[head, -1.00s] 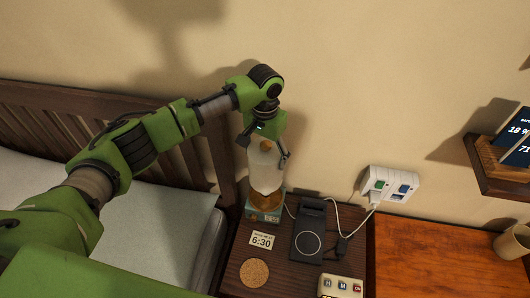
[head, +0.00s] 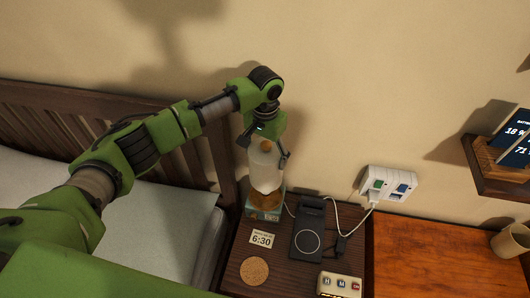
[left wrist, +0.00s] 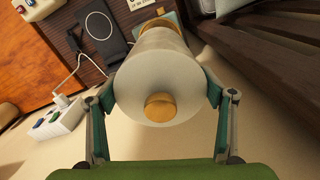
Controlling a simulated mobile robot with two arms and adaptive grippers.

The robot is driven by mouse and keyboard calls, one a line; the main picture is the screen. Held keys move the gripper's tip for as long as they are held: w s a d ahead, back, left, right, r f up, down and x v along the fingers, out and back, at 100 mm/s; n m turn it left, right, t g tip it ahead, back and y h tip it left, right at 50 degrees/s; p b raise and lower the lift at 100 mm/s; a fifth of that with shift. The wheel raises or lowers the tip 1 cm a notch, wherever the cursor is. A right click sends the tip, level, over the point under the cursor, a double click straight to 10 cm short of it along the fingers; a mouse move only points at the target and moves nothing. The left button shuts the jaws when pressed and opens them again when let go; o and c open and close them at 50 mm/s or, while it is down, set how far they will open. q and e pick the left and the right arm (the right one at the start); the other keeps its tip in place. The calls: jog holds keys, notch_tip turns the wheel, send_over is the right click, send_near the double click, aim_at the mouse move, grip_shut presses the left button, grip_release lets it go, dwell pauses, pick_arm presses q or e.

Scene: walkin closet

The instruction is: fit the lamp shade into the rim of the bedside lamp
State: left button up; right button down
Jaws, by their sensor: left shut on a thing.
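The lamp shade (head: 265,172) is a pale, translucent, rounded piece with an orange-brown knob on its upper end. My left gripper (head: 265,160) is shut on it from above, with one finger on each side. In the left wrist view the shade (left wrist: 158,80) fills the middle between the fingers of the gripper (left wrist: 162,98). The bedside lamp's amber base (head: 266,198) is directly below the shade, on a teal block on the nightstand. The shade looks upright and in line with the base. Whether it is seated in the rim is hidden. My right gripper is not in view.
On the nightstand are a dark charging pad (head: 309,230), a 6:30 card (head: 261,240), a cork coaster (head: 254,271) and a button box (head: 340,285). A wall outlet (head: 388,184) has a white cable. The bed headboard (head: 110,125) is close on the left.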

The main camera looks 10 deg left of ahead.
pick_arm(q)
jog(key=shift+f, duration=0.2)
dwell(0.4)
jog(key=shift+f+b, duration=0.95)
jog(key=shift+f, duration=1.4)
jog(key=shift+f+b, duration=1.15)
jog(key=shift+f, duration=1.4)
jog(key=shift+p, duration=0.4)
jog(key=shift+f, duration=0.55)
jog(key=o, duration=1.4)
